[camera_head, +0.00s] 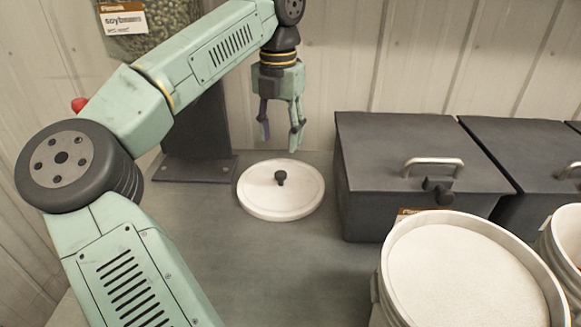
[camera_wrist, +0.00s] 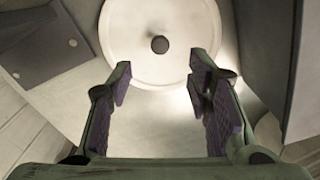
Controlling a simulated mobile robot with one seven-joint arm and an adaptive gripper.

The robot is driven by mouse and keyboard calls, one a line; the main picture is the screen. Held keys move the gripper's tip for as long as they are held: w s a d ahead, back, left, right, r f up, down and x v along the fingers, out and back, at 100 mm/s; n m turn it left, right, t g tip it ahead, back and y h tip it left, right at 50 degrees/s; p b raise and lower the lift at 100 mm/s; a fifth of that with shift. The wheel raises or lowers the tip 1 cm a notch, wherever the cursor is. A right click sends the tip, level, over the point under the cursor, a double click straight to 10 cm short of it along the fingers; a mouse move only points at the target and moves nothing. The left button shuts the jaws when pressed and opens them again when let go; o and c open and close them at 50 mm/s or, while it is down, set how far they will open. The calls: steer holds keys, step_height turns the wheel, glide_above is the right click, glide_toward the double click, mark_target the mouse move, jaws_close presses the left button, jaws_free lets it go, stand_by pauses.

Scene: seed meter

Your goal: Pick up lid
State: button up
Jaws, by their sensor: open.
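The lid (camera_head: 281,201) is a round, off-white disc with a small dark knob (camera_head: 280,177) at its centre. It lies flat on the grey bench top, left of the dark bin. My gripper (camera_head: 281,146) is above the lid, pointing down, open and empty, clear of the knob. In the wrist view the lid (camera_wrist: 135,40) shows at the top, with its knob (camera_wrist: 159,45) ahead of the gap between my open fingers (camera_wrist: 160,85).
A dark lidded bin (camera_head: 420,165) with a metal handle stands close to the lid's right. A second dark bin (camera_head: 535,160) is beyond it. A white bucket (camera_head: 384,290) stands front right. A dark post base (camera_head: 195,168) is at the left. The bench in front of the lid is clear.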

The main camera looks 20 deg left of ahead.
mark_target(281, 173)
steer(key=shift+w+f, duration=0.15)
steer(key=shift+f, duration=0.2)
steer(key=f, duration=0.3)
steer(key=shift+s+f+p, duration=0.2)
steer(key=shift+f+p, duration=0.1)
steer(key=shift+p, duration=0.1)
steer(key=shift+f+p, duration=1.15)
steer(key=shift+f, duration=2)
steer(key=shift+c, duration=0.2)
jaws_close()
